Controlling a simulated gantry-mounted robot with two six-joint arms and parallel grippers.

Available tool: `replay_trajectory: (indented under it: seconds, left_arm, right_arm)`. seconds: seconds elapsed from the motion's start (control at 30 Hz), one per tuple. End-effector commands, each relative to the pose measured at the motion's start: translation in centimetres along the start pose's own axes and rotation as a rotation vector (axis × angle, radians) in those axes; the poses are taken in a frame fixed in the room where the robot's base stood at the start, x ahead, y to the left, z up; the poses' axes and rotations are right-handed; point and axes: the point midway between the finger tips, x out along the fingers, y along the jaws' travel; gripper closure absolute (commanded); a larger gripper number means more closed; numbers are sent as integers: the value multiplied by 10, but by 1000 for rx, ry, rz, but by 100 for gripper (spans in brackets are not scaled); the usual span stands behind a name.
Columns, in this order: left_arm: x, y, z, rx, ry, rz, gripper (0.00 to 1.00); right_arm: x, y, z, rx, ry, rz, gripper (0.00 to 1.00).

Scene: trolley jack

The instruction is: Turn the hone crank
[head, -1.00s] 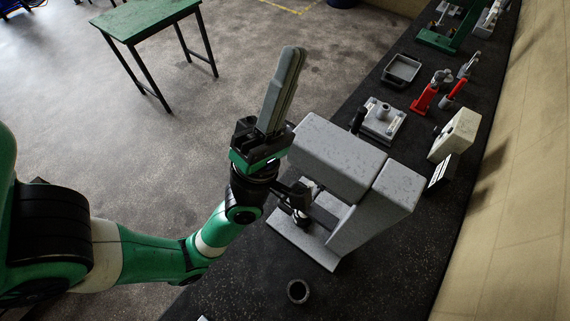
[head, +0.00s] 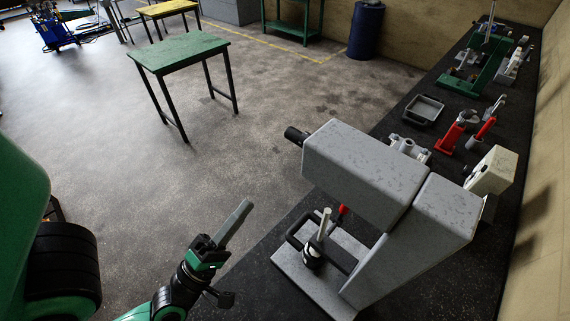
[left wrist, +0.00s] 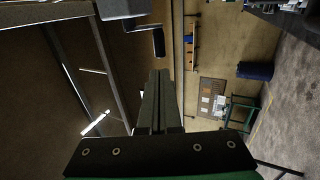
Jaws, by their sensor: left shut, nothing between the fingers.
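The grey speckled machine (head: 365,170) stands on the black bench, with a thick upper block over a flat base. A black crank handle (head: 296,135) sticks out at the left end of the upper block. In the left wrist view the black handle (left wrist: 158,42) shows beside a grey block, near the fingers. My left gripper (head: 240,215) is shut and empty, left of and below the handle, apart from the machine. Its closed fingers (left wrist: 157,95) also show in the left wrist view. My right gripper is not in view.
A small upright spindle (head: 322,230) stands at the machine's base beside a dark loop and a red-tipped part. Behind the machine are a grey tray (head: 423,110), red tools (head: 450,138) and a cream box (head: 493,170). Open floor lies left of the bench, with a green table (head: 180,53).

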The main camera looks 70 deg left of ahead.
Motion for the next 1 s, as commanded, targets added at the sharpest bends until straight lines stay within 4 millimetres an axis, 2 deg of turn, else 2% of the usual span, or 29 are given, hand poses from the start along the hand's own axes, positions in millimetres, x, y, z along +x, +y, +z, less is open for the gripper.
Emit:
replay_trajectory:
  seconds: [0.17,0.27,0.7,0.83,1.0]
  left_arm:
    - [8,3,0,-2,1,4,100]
    - [21,4,0,0,3,8,100]
    - [115,8,1,-1,-1,5,100]
    - [133,6,1,-1,-1,5,100]
    - [142,3,1,-1,-1,3,100]
  right_arm:
    - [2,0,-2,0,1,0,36]
    - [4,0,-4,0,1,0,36]
    - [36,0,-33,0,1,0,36]
    - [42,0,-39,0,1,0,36]
    - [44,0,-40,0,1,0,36]
